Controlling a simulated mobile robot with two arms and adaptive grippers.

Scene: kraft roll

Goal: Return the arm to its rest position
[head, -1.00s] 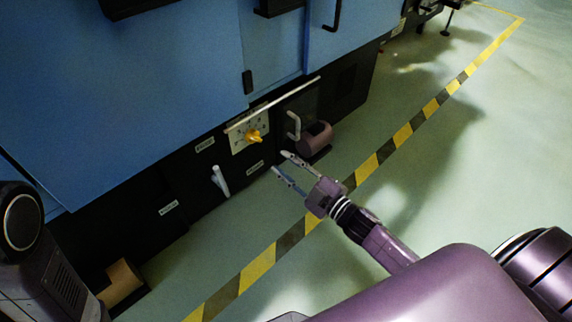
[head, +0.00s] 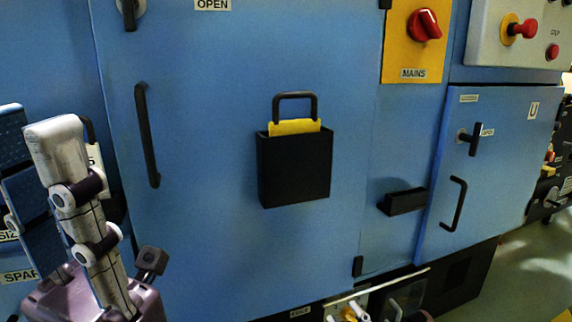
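I see nothing held at the tips. The tips show in front of the left part of the blue cabinet front (head: 230,240); I cannot tell how far off it they are.
The blue cabinet carries a long black handle (head: 147,135), a black pocket (head: 295,168) with a yellow-and-black item in it, a red mains switch (head: 424,25), a small black ledge (head: 402,202) and a right-hand door (head: 500,150). Green floor (head: 525,285) is free at lower right.

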